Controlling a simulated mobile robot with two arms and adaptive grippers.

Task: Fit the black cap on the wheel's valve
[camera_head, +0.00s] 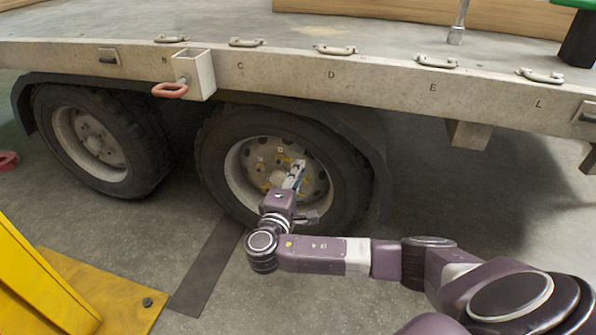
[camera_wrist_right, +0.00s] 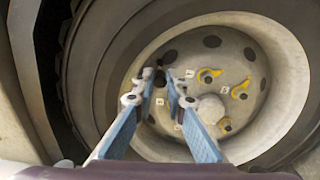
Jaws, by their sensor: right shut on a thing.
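The wheel (camera_head: 237,172) with its pale steel rim is the right one of two under the trailer; its rim (camera_wrist_right: 284,62) also fills much of the right wrist view. My right gripper (camera_head: 298,168) reaches up in front of this wheel's hub. In the right wrist view its blue-grey fingers (camera_wrist_right: 160,78) converge on a small dark thing, probably the black cap (camera_wrist_right: 160,77), seen against the rim. The fingertips hide part of it. I cannot make out the valve, nor whether the cap touches it. My left gripper is not in view.
The hub face carries yellow pointers (camera_wrist_right: 208,75) and small white labels. The trailer bed edge (camera_head: 290,70) runs above the wheels, with a red-handled bracket (camera_head: 200,75). A yellow frame (camera_head: 35,275) stands at lower left. The floor before the wheels is mostly clear.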

